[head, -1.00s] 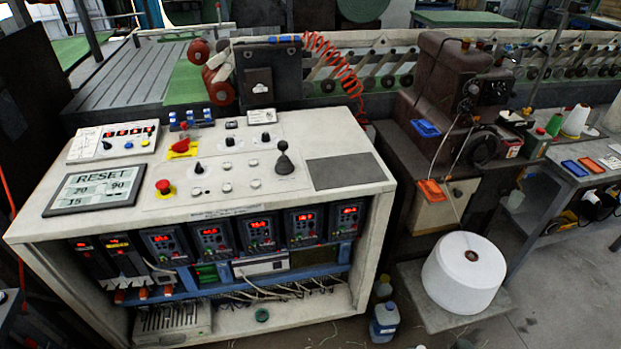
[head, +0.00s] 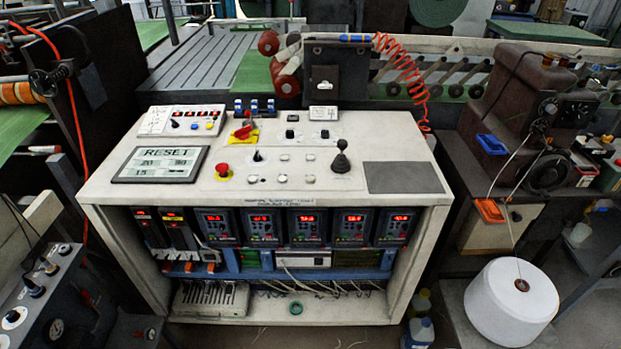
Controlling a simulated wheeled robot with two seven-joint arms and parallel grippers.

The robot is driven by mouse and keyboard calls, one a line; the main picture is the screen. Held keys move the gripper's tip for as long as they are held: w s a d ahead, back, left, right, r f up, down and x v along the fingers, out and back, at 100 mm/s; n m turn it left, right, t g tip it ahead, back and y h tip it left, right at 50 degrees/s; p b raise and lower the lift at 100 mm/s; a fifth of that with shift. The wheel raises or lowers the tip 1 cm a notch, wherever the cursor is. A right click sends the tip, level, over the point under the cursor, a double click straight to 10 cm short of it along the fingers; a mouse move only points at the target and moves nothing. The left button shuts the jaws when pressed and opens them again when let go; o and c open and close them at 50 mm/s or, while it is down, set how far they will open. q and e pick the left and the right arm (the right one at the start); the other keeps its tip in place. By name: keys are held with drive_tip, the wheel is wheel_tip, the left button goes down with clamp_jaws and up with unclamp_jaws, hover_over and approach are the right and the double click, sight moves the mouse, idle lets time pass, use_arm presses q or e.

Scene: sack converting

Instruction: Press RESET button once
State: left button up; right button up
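A panel marked RESET (head: 160,164) lies at the left of the white control console's top (head: 310,205). It has a grey face, a dark frame, and rows of numbers below the word. A red mushroom button (head: 222,169) on a yellow base sits just right of it. A red switch on a yellow plate (head: 244,131) stands farther back. Small round white buttons (head: 309,179) and black knobs lie in the middle. Neither of my grippers shows in the head view.
A black joystick (head: 341,160) rises from the console's right half. A sewing machine (head: 530,100) and a white thread cone (head: 511,302) stand to the right. Another grey panel with knobs and gauges (head: 50,290) is at the lower left. Floor shows in front of the console.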

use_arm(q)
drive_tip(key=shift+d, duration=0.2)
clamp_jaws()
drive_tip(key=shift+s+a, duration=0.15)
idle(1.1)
